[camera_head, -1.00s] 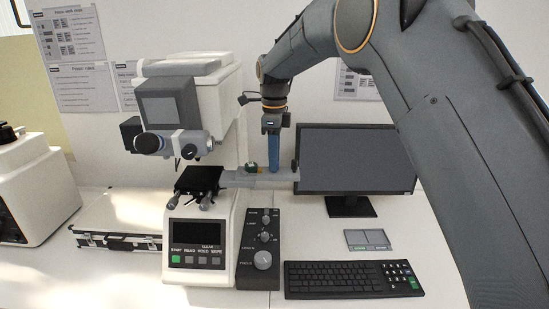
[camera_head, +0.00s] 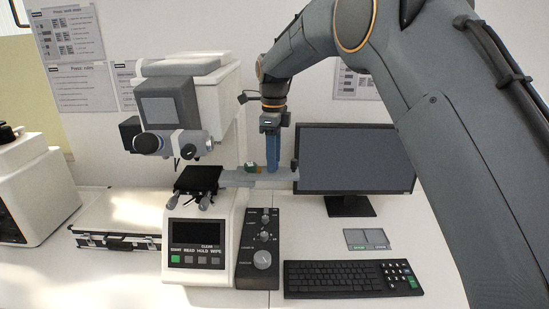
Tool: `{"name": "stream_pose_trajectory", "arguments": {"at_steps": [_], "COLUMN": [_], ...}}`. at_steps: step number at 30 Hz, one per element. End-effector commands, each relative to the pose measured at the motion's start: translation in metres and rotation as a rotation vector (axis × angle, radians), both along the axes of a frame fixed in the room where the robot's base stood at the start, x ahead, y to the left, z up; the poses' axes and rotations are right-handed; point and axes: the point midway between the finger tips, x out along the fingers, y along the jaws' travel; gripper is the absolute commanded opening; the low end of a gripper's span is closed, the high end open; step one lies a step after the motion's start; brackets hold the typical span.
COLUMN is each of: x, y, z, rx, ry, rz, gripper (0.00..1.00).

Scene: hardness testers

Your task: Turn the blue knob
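My gripper (camera_head: 272,152) hangs down from the wrist between the tester and the monitor, with a blue upright part at its lower end. I cannot tell whether this blue part is its fingers or something held. Its tip is above or behind a grey horizontal bar (camera_head: 240,179) that reaches right from the tester's black stage (camera_head: 198,179); contact is not clear. No separate blue knob is plainly visible. The white hardness tester (camera_head: 215,240) stands at centre left. Its black control box (camera_head: 259,275) has several grey knobs, the largest (camera_head: 262,260) near the front.
A dark monitor (camera_head: 352,165) stands right of the gripper, behind a black keyboard (camera_head: 330,276) and a small grey pad (camera_head: 367,239). A silver case (camera_head: 118,212) lies left of the tester. Another white machine (camera_head: 25,190) is at the far left. My arm covers the right side.

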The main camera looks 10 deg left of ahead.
Motion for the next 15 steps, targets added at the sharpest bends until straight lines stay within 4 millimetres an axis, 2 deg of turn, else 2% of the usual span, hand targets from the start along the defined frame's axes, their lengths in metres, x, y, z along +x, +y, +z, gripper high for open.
{"name": "stream_pose_trajectory", "arguments": {"at_steps": [7,15], "x": [0.0,0.002], "y": [0.001,0.0], "z": [0.007,0.048], "rx": [0.001,0.002], "ry": [-0.001,-0.003], "rz": [0.001,0.0], "gripper": [0.39,0.39]}}
